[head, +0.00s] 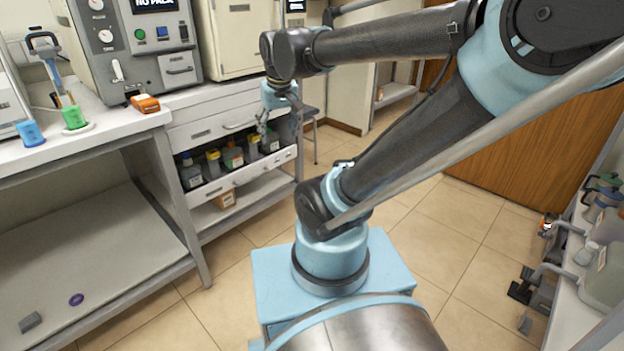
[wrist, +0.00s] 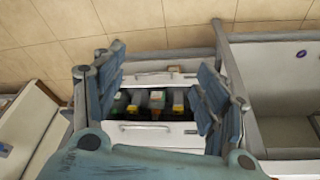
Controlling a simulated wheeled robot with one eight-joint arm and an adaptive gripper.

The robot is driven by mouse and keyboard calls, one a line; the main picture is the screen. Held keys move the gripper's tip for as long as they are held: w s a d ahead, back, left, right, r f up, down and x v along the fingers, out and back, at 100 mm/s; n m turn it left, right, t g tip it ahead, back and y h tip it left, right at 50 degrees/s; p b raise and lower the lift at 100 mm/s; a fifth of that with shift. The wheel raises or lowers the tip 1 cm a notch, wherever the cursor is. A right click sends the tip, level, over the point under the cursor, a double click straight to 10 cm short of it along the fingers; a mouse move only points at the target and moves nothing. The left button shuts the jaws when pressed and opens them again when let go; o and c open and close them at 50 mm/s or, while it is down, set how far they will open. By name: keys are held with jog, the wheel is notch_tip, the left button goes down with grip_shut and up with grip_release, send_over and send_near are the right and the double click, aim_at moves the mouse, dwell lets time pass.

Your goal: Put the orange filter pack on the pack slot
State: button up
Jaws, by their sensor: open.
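The orange filter pack (head: 145,103) lies on the white counter at the front foot of the grey test machine (head: 140,45). The machine's display reads "NO PACK". I cannot tell for certain which part of its front is the pack slot. My gripper (head: 266,122) hangs to the right of the pack, in front of the open drawer below the counter. In the wrist view my gripper (wrist: 163,88) has its fingers spread wide with nothing between them. I cannot make out the orange pack in the wrist view.
The open drawer (head: 222,183) holds several bottles and stands out below my gripper. Green (head: 74,117) and blue (head: 31,133) containers stand left of the pack. A brown box (head: 224,199) is on the shelf below.

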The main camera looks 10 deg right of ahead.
jog(key=s+d+f+m+g, duration=0.1)
jog(key=s+d+f, duration=0.6)
jog(key=s+f, duration=0.4)
jog(key=shift+s+d+f+m, duration=0.15)
jog(key=shift+d+m, duration=0.05)
jog(key=shift+m, duration=0.2)
jog(key=shift+w+f, duration=0.2)
jog(key=shift+w, duration=0.2)
